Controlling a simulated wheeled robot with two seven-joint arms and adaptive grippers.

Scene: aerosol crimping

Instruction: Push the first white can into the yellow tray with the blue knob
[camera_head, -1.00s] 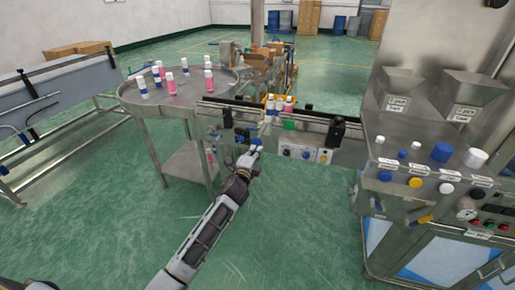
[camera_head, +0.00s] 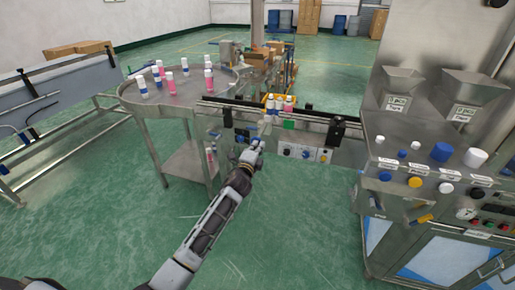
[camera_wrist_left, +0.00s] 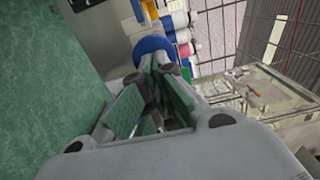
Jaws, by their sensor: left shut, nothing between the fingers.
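My left gripper (camera_head: 254,147) reaches up from below to the front of the conveyor, with its fingers shut and empty. In the left wrist view, the shut fingers (camera_wrist_left: 162,66) are just short of the round blue knob (camera_wrist_left: 152,46); I cannot tell whether they touch it. In the head view the knob is mostly hidden by the gripper. White cans (camera_head: 270,106) with blue and pink parts stand close together behind the conveyor rail, by the yellow tray (camera_head: 266,98). The tray is partly hidden by the cans. My right gripper is not in view.
A round steel table (camera_head: 130,98) with several blue-and-white and pink cans stands at left of the conveyor. A control panel (camera_head: 303,152) is right of my gripper. A steel machine (camera_head: 408,130) with caps and knobs stands at right. The green floor in front is clear.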

